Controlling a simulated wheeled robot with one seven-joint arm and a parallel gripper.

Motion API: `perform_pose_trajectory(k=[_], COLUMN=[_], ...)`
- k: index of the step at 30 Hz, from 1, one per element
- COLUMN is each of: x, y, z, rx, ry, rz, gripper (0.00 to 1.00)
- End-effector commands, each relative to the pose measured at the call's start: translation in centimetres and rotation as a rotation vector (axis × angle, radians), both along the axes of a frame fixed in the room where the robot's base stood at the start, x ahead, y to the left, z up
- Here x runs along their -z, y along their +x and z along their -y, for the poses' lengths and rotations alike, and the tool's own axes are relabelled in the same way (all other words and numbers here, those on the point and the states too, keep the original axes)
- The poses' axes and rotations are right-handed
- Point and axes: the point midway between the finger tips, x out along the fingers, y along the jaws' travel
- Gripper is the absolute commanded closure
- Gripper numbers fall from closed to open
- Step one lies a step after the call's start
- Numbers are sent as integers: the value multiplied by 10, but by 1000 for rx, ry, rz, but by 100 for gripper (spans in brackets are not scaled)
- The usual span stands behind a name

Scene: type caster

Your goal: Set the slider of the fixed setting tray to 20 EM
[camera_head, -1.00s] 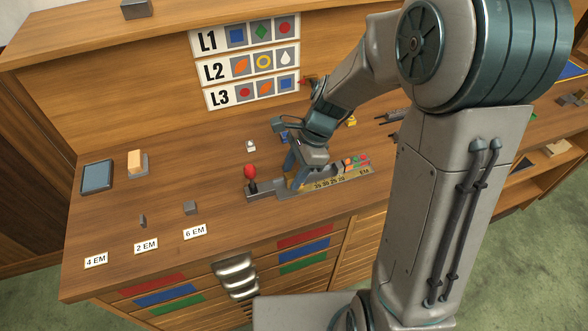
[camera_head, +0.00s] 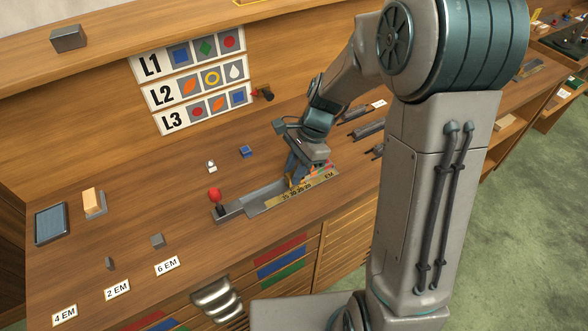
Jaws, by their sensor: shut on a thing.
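The setting tray (camera_head: 262,201) is a grey metal trough on the desk top, with a red-knobbed lever (camera_head: 215,197) at its left end. A brass scale (camera_head: 312,186) with numbers and "EM" runs along its front edge. My gripper (camera_head: 297,180) points down into the tray, above the numbered part of the scale, and is shut on the slider. The slider is mostly hidden by the fingers, so its exact mark cannot be read. Small coloured pieces lie in the tray just right of my gripper.
Small blocks and cards marked 4 EM (camera_head: 65,314), 2 EM (camera_head: 117,289) and 6 EM (camera_head: 167,265) are at the front left. A small blue block (camera_head: 246,152) stands behind the tray. Dark composing sticks (camera_head: 368,130) lie right of my arm. Desk between is clear.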

Motion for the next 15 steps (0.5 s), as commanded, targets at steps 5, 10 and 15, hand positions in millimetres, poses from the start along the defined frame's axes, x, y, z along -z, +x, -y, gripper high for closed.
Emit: perform_pose_trajectory(k=[5, 10, 15], x=[-1, -1, 0], y=[0, 1, 1], z=[0, 1, 2], rx=[-2, 1, 4], ry=[1, 1, 1], rz=[2, 3, 1], gripper=[100, 56, 56])
